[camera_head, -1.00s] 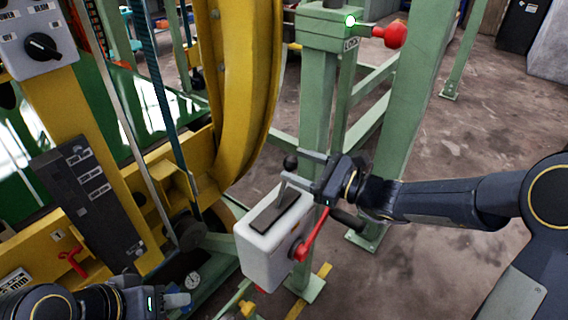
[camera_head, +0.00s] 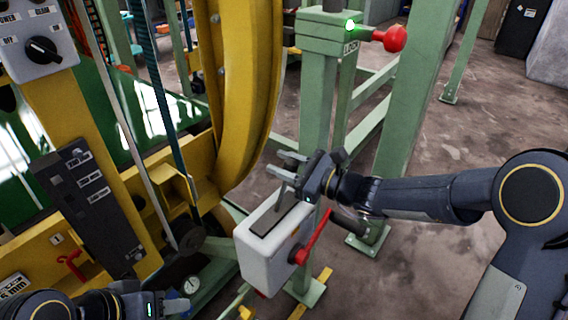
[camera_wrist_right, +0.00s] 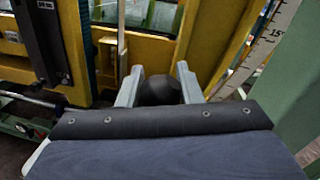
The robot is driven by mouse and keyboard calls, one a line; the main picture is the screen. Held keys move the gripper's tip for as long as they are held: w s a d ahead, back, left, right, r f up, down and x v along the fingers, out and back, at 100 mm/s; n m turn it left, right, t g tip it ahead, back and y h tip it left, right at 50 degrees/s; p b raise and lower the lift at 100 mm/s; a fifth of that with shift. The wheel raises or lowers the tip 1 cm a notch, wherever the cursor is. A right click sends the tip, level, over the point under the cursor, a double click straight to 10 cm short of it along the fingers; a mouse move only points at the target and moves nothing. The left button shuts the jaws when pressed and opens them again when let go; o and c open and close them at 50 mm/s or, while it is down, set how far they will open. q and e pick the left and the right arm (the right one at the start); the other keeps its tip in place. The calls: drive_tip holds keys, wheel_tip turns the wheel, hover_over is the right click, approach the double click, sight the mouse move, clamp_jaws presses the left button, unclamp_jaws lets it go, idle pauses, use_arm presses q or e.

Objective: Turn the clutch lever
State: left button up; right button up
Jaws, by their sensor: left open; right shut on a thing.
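The clutch lever is a thin grey rod (camera_head: 281,194) rising from the dark slot on top of a white box (camera_head: 265,255). Its round black knob (camera_wrist_right: 160,91) shows between my right fingers in the right wrist view. My right gripper (camera_head: 283,164) reaches in from the right above the box and is shut on the knob, with its fingers on either side. The knob is mostly hidden in the head view. My left gripper (camera_head: 178,303) is open and empty at the bottom left, apart from the box.
A red handle (camera_head: 314,238) sticks out from the box's right side. A green post (camera_head: 317,110) with a red ball knob (camera_head: 394,39) stands behind. A large yellow wheel (camera_head: 245,90) and yellow frame are close on the left. Open concrete floor lies to the right.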

clamp_jaws()
drive_tip(key=shift+s+a+f+n+h+b, duration=0.1)
drive_tip(key=shift+s+a+n+h+b, duration=0.15)
drive_tip(key=shift+s+a+n+b, duration=1.9)
drive_tip(key=shift+s+d+n+h+b, duration=0.2)
drive_tip(key=shift+s+n+b, duration=0.9)
drive_tip(key=shift+b, duration=2.65)
drive_tip(key=shift+s+a+f+n+h+b, duration=0.1)
drive_tip(key=shift+s+a+n+h+b, duration=0.25)
drive_tip(key=shift+s+a+n+b, duration=1.5)
drive_tip(key=shift+w+d+n+b, duration=0.3)
drive_tip(key=shift+w+d+b, duration=0.45)
drive_tip(key=shift+b, duration=0.35)
drive_tip(key=o, duration=1.1)
unclamp_jaws()
drive_tip(key=shift+a, duration=0.1)
drive_tip(key=shift+r, duration=0.1)
